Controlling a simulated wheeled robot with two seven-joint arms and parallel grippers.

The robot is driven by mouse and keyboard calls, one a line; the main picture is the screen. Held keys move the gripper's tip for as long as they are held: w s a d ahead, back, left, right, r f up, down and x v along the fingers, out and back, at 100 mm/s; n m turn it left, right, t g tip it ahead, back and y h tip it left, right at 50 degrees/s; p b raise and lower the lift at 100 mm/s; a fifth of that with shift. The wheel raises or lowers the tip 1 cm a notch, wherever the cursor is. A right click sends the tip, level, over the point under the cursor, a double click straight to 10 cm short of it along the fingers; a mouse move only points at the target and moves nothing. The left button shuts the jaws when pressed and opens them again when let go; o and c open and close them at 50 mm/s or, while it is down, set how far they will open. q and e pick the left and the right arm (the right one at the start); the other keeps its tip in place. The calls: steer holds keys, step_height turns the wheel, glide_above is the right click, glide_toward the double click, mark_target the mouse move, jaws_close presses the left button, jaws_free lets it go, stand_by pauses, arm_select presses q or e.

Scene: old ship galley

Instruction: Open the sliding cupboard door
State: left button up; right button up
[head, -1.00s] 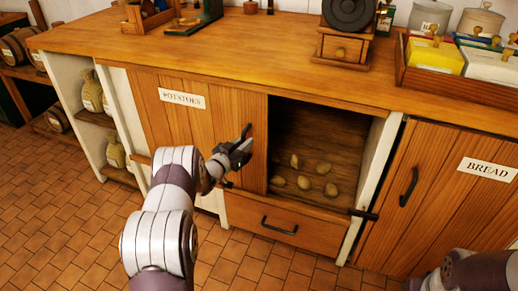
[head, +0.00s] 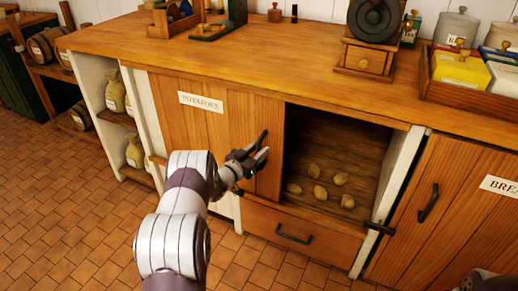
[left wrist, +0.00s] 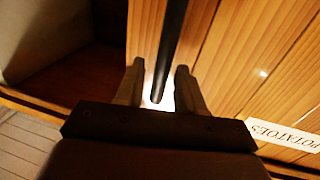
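The wooden sliding cupboard door (head: 215,135), labelled POTATOES, stands partly open, with a dark opening (head: 335,145) to its right. Its dark upright bar handle (head: 262,139) is near its right edge. My left gripper (head: 256,160) is at this handle. In the left wrist view, the handle (left wrist: 171,45) runs between the two fingers of my left gripper (left wrist: 158,85), which stand apart with bright gaps beside the bar. The door boards (left wrist: 235,60) fill the right of that view.
Several potatoes (head: 320,191) lie inside the opening. Below is a drawer (head: 305,232) with a dark handle. A BREAD door (head: 450,205) is at the right. The countertop (head: 240,65) overhangs above, with a grinder (head: 372,40) on it. Tiled floor (head: 70,220) is clear at left.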

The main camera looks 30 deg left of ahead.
arm_select(q)
steer(key=s+a+p, duration=0.2)
steer(key=s, duration=0.9)
steer(key=shift+s+a+p, duration=0.15)
steer(key=shift+s+p, duration=0.05)
steer(key=shift+p, duration=0.1)
steer(key=shift+r, duration=0.1)
